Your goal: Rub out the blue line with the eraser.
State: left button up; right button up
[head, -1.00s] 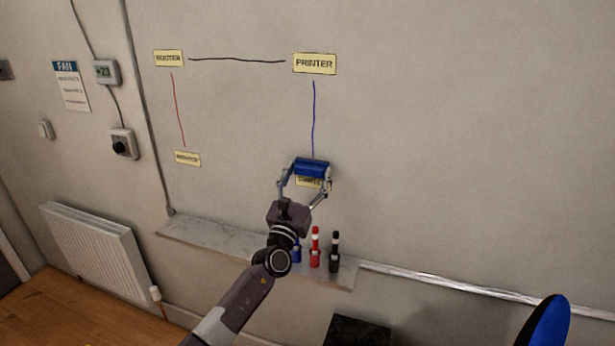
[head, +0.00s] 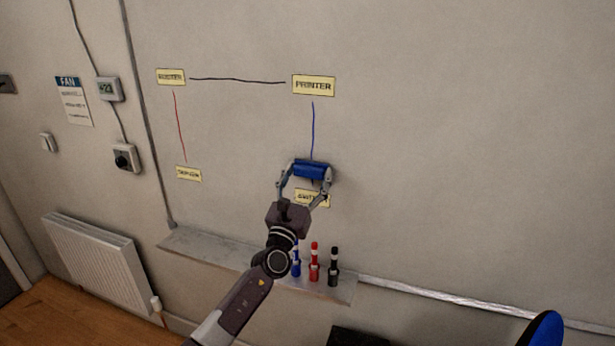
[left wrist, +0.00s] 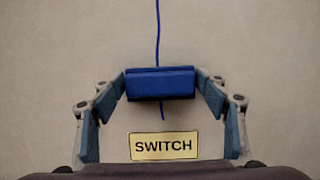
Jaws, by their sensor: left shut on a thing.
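The blue line (head: 313,130) runs down the wall from under the PRINTER label (head: 314,86) to the eraser. In the left wrist view the line (left wrist: 158,35) shows above the eraser, and a short blue piece shows just below it. The blue eraser (head: 311,170) is held level across the line, between the fingertips of my left gripper (left wrist: 161,85), which is shut on its two ends. I cannot tell if the eraser touches the wall. The SWITCH label (left wrist: 163,146) is below the eraser, partly covered by the gripper in the head view. My right gripper is not in view.
A wall ledge (head: 205,247) below holds blue, red (head: 314,262) and black (head: 334,267) markers near my left arm. A black line (head: 238,80) and a red line (head: 179,128) join other labels to the left. The wall to the right is bare.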

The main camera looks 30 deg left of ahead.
pick_arm(q)
jog(key=shift+r+p, duration=2.8)
jog(key=shift+r, duration=1.55)
jog(key=shift+d+r, duration=0.1)
jog(key=shift+r, duration=4.4)
jog(key=shift+f+b, duration=1.4)
jog(key=shift+f, duration=0.65)
